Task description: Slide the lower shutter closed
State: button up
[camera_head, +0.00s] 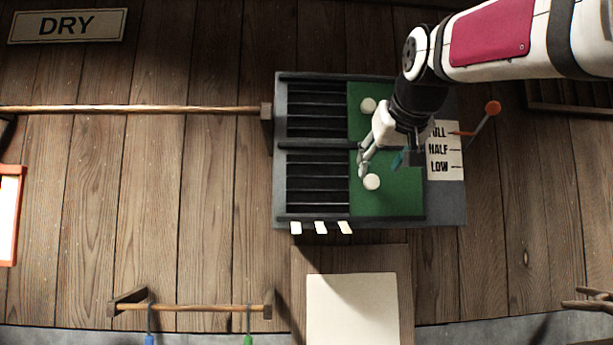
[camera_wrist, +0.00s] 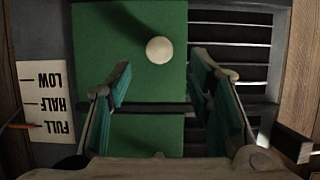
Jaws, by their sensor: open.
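The lower shutter (camera_head: 400,198) is a green panel at the right of the lower slatted opening (camera_head: 316,184), whose dark slats are uncovered. Its round white knob (camera_head: 372,181) is near the panel's left edge. In the wrist view, which is upside down, the lower shutter (camera_wrist: 105,45) is at the top and its knob (camera_wrist: 159,50) lies just beyond and between my fingertips. My gripper (camera_head: 381,164) is open and empty, its teal-padded fingers (camera_wrist: 162,72) on either side of the knob's line. Contact with the knob is not visible.
The upper shutter, with its own white knob (camera_head: 368,104), sits above a dark middle rail (camera_head: 312,145). A FULL/HALF/LOW label (camera_head: 446,165) and an orange-tipped lever (camera_head: 491,108) are at the right. White tabs (camera_head: 320,227) line the lower edge. A wooden rod (camera_head: 130,109) ends at the unit's left.

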aim_at(372, 178)
jog(key=x, duration=0.6)
jog(key=shift+p, duration=0.35)
grip_shut()
